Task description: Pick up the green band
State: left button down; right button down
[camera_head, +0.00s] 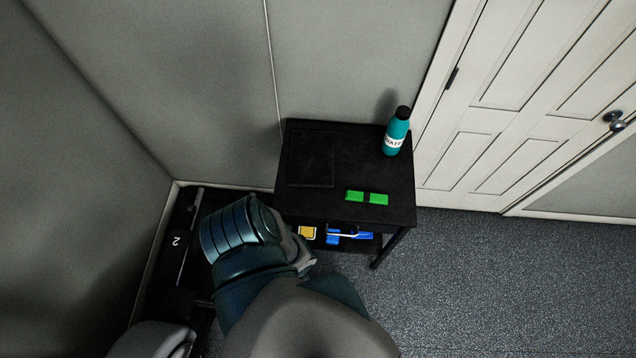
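The green band (352,196) lies flat on the black table (345,210), close to its front edge and right of the middle. A dark strip crosses its centre. One of my arms shows at the bottom of the view, left of and in front of the table, apart from the band. No gripper fingers show in the view, so I cannot see either gripper.
A teal bottle (395,138) with a black cap stands at the table's back right. A dark flat panel (311,160) lies on the left. A lower shelf holds blue and yellow items (307,232). A black rack (177,240) stands left. A white door (540,95) is at right; floor is clear there.

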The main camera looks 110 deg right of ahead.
aim_at(376, 197)
jog(key=z, duration=4.3)
jog(key=i+l+u, duration=0.1)
jog(key=l+u, duration=0.35)
jog(key=i+l+u, duration=0.1)
jog(key=l+u, duration=0.15)
jog(key=u, duration=0.15)
